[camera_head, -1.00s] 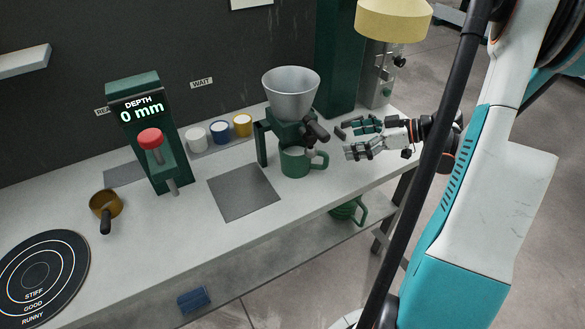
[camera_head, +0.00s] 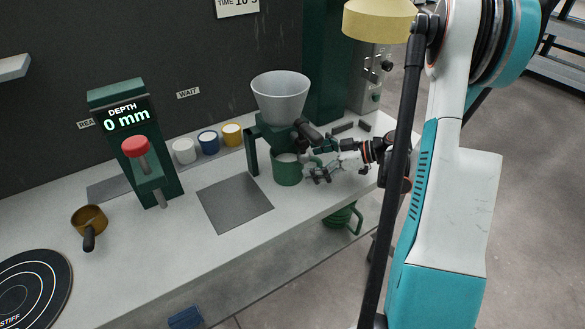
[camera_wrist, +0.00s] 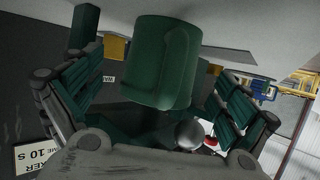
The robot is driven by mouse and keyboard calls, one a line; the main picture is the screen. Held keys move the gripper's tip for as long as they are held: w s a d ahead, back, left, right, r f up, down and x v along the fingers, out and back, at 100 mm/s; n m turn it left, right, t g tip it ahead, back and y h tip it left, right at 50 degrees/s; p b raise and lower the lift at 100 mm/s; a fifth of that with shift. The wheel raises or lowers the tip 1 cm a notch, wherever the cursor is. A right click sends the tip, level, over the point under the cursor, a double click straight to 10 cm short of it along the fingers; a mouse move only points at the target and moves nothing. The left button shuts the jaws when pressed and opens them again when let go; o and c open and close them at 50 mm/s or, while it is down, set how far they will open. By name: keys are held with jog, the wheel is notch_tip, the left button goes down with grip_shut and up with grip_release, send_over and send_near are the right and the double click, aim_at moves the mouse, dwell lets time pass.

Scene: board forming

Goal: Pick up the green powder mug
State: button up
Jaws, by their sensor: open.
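The green powder mug (camera_head: 287,172) stands upright on the bench under the grey funnel (camera_head: 280,97). Pale contents show at its top. My gripper (camera_head: 314,160) is open at the right of the mug, level with its handle side. In the wrist view, which is upside down, the green mug (camera_wrist: 165,60) sits between the two spread fingers of my gripper (camera_wrist: 160,100), its handle facing the camera. I see a gap at each side of the mug. Whether a fingertip touches it is unclear in the head view.
The funnel's dark handle (camera_head: 308,132) hangs close above my gripper. A green stand with a red knob (camera_head: 135,147), several small cups (camera_head: 208,142) and a brown pan (camera_head: 90,220) are to the left. A green object (camera_head: 341,216) lies below the bench edge. The grey mat (camera_head: 235,202) is bare.

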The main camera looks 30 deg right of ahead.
aim_at(297, 165)
jog(key=b+x, duration=0.2)
jog(key=x, duration=0.3)
jog(key=shift+s+a, duration=0.1)
jog(key=shift+s, duration=0.15)
jog(key=c, duration=1.6)
